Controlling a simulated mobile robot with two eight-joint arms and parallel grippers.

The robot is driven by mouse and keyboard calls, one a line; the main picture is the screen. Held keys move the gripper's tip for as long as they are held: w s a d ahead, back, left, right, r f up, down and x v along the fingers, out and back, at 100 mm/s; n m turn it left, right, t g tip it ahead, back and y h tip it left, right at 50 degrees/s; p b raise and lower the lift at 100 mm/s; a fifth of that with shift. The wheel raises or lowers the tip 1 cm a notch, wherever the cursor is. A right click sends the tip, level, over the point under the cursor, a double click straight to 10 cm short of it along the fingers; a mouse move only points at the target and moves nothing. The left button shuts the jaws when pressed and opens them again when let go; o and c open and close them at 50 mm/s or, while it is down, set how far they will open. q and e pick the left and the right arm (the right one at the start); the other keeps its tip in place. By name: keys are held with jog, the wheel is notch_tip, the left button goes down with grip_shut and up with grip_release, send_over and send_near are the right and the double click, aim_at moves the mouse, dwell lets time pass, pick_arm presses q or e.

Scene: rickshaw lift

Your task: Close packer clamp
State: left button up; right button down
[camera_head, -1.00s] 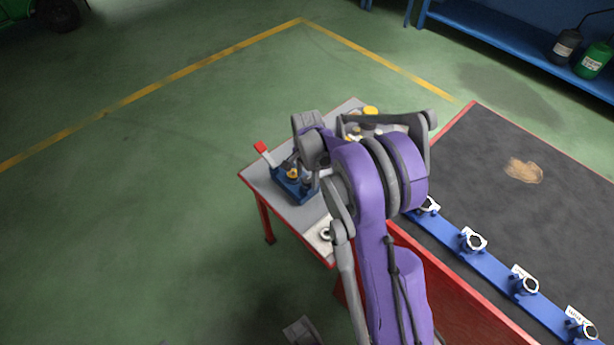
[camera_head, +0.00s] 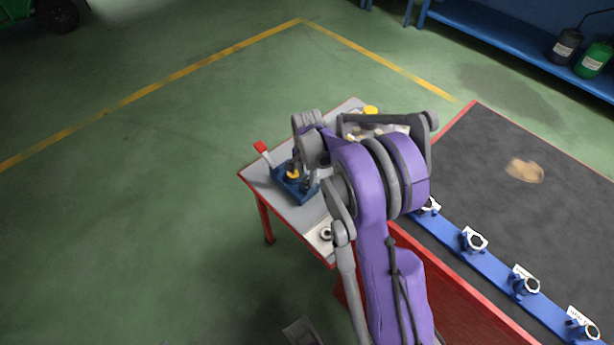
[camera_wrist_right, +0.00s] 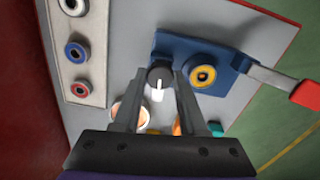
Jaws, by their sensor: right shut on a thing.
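The packer clamp is a blue block (camera_head: 295,188) on the grey bench top, with a red-tipped lever (camera_head: 261,148) tilted up to the left. In the right wrist view, the blue block (camera_wrist_right: 216,58) carries a yellow-ringed part (camera_wrist_right: 203,76), and the red lever tip (camera_wrist_right: 306,93) is at the right. My right gripper (camera_wrist_right: 160,78) is shut on a dark round knob (camera_wrist_right: 159,73) with a white mark, at the block's edge. In the head view my right gripper (camera_head: 310,185) is partly hidden by my purple arm. My left gripper is not seen.
The small red-edged bench (camera_head: 262,180) also holds a plate with several ringed holes (camera_wrist_right: 78,52) and small parts beside the fingers. A dark-topped red table (camera_head: 490,150) with a blue rail (camera_head: 495,268) stands to the right.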

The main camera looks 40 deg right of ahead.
jog(key=n, duration=0.4)
jog(key=shift+b, duration=0.3)
jog(key=n, duration=0.8)
jog(key=shift+n+b, duration=0.3)
jog(key=shift+n, duration=1.8)
jog(key=shift+c, duration=2.2)
grip_release()
